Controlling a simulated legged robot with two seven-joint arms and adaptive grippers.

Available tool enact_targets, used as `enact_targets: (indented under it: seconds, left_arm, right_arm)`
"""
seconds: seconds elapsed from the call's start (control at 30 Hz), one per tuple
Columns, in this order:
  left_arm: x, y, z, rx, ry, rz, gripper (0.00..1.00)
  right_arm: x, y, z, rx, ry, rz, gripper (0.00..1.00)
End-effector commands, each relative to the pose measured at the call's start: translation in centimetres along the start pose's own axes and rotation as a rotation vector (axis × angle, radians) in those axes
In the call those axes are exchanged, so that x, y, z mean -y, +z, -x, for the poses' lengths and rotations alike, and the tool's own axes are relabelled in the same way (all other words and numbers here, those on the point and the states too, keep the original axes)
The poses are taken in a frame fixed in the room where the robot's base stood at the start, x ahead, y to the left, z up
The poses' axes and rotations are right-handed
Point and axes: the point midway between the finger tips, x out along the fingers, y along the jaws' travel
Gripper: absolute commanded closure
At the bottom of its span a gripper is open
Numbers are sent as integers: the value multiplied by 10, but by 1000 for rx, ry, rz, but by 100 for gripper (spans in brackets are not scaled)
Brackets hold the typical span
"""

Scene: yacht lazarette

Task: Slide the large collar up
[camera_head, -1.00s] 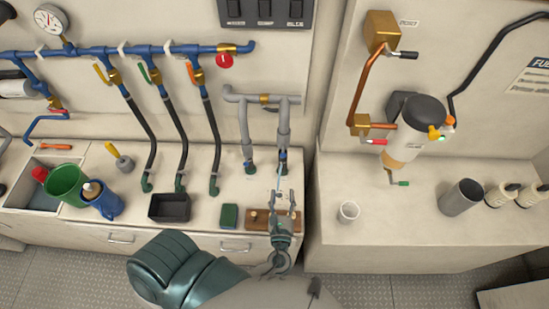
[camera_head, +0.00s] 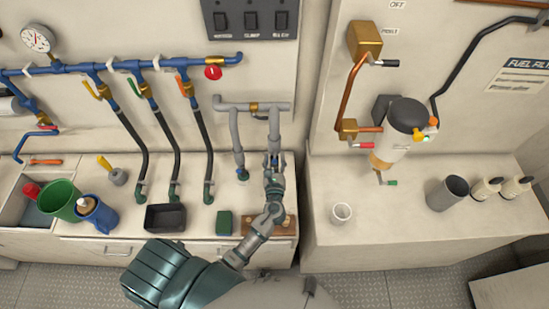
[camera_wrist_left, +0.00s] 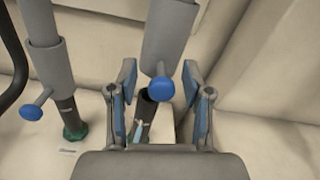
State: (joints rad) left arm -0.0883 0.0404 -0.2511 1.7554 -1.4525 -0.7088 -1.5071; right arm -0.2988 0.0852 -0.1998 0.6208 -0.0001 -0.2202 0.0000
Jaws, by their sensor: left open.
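Two grey pipe legs hang from a grey cross pipe. In the left wrist view, a wide grey collar (camera_wrist_left: 168,40) with a blue knob (camera_wrist_left: 160,88) is on the right leg. Another grey collar (camera_wrist_left: 50,78) with a blue knob (camera_wrist_left: 29,111) is on the left leg. The right one looks larger, but it is also nearer. My left gripper (camera_head: 273,160) is at the lower part of the right leg in the head view. In the wrist view its open fingers (camera_wrist_left: 160,84) stand either side of the right knob, apparently not touching. My right gripper is out of view.
A green sponge (camera_head: 224,224), a black tray (camera_head: 165,217) and a wooden block (camera_head: 254,223) lie on the counter near the pipes. Black hoses (camera_head: 160,130) hang to the left. A gap separates this counter from the right one.

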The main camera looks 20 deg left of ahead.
Motion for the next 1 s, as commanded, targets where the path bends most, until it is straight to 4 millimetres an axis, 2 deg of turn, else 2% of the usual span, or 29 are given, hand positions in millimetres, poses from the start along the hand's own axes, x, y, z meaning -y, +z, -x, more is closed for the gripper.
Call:
enact_targets:
  seconds: [0.27, 0.47, 0.5, 0.67, 0.8, 1.0]
  left_arm:
    - [1, 0, -1, 0, 0, -1, 50]
    - [1, 0, -1, 0, 0, -1, 98]
    - [1, 0, -1, 0, 0, -1, 100]
    - [2, 0, -1, 0, -2, 0, 100]
    - [0, -10, -1, -1, -1, -3, 100]
    - [0, -8, -1, 0, 0, -1, 100]
  right_arm:
    - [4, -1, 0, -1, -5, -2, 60]
    - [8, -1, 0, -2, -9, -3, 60]
    - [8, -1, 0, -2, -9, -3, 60]
    - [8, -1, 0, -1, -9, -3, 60]
    - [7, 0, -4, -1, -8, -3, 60]
    - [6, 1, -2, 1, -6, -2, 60]
